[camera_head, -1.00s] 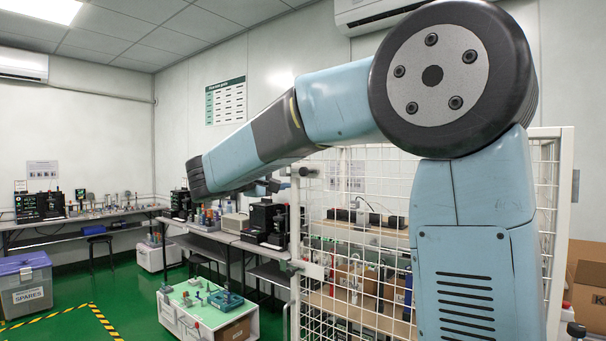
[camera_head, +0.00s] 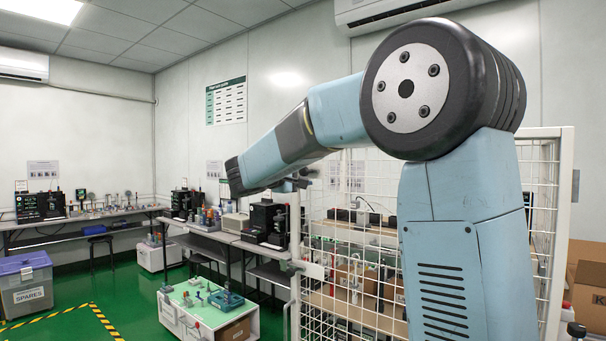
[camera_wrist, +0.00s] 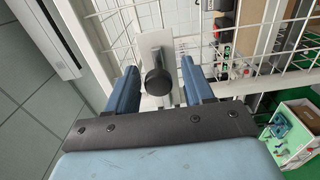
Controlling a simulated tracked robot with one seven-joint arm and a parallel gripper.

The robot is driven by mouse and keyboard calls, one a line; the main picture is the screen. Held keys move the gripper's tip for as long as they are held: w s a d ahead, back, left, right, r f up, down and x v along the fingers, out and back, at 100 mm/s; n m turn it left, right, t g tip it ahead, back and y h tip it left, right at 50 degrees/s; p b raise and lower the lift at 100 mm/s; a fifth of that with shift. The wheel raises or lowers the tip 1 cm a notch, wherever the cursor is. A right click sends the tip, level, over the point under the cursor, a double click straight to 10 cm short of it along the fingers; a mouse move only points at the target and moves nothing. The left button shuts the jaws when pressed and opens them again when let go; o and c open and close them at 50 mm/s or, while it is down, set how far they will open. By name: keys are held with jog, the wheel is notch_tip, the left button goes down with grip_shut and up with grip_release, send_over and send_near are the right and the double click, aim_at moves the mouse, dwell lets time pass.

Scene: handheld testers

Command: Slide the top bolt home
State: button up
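The top bolt is in the wrist view as a pale metal plate (camera_wrist: 154,42) with a round black knob (camera_wrist: 158,80). My gripper (camera_wrist: 160,67) is open, one blue finger on each side of the knob, with a gap showing on both sides. I cannot tell how deep the knob sits between the fingers. In the head view, my gripper (camera_head: 297,182) is at the upper left edge of the white mesh door (camera_head: 297,222), where it mostly hides the top bolt. A lower latch (camera_head: 312,270) shows further down the same edge.
Shelves with equipment stand behind the mesh. A workbench with black testers (camera_head: 268,222) is left of the door, and a low white cart (camera_head: 205,310) stands on the green floor. A cardboard box (camera_head: 588,285) is at the right. Open floor lies to the left.

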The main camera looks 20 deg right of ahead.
jog(key=shift+f, duration=0.1)
grip_shut()
dwell(0.3)
